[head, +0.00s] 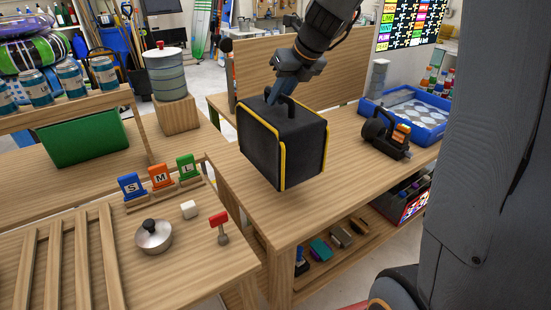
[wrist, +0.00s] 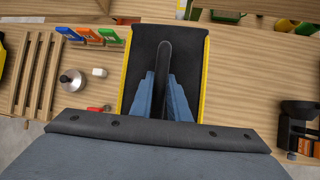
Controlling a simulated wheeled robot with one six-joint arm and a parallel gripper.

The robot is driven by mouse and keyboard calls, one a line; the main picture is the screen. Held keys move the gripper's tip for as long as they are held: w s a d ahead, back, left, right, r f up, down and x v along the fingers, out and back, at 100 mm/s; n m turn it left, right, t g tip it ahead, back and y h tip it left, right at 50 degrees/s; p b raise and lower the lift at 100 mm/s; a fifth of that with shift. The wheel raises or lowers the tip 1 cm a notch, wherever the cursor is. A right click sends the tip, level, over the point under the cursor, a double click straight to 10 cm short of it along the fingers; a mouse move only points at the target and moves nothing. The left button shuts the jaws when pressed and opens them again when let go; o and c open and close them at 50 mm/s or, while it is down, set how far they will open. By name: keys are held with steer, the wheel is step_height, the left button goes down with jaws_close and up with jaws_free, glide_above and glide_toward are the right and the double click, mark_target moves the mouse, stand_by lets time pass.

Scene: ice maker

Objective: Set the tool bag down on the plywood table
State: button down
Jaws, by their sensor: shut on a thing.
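The tool bag (head: 282,147) is a black box-shaped bag with yellow edging and a dark top handle. In the head view it is upright over the plywood table (head: 358,172), near its left end. I cannot tell for sure whether its underside touches the wood. My gripper (head: 278,92) is above the bag, its blue fingers shut on the handle. In the wrist view the bag (wrist: 190,62) lies straight below, with the fingers (wrist: 170,95) on both sides of the handle. The bag's underside is hidden.
A black and orange power tool (head: 386,134) and a blue tray (head: 408,108) occupy the table's right part. A left bench holds S, M, L blocks (head: 160,176), a silver pot (head: 153,236) and a red-headed mallet (head: 220,226). Bare wood lies right of the bag.

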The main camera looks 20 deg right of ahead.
step_height(320, 180, down, 9)
stand_by(0.6)
steer(key=shift+a+f, duration=0.1)
steer(key=c, duration=1.7)
jaws_free()
steer(key=shift+f, duration=0.1)
steer(key=v, duration=1.2)
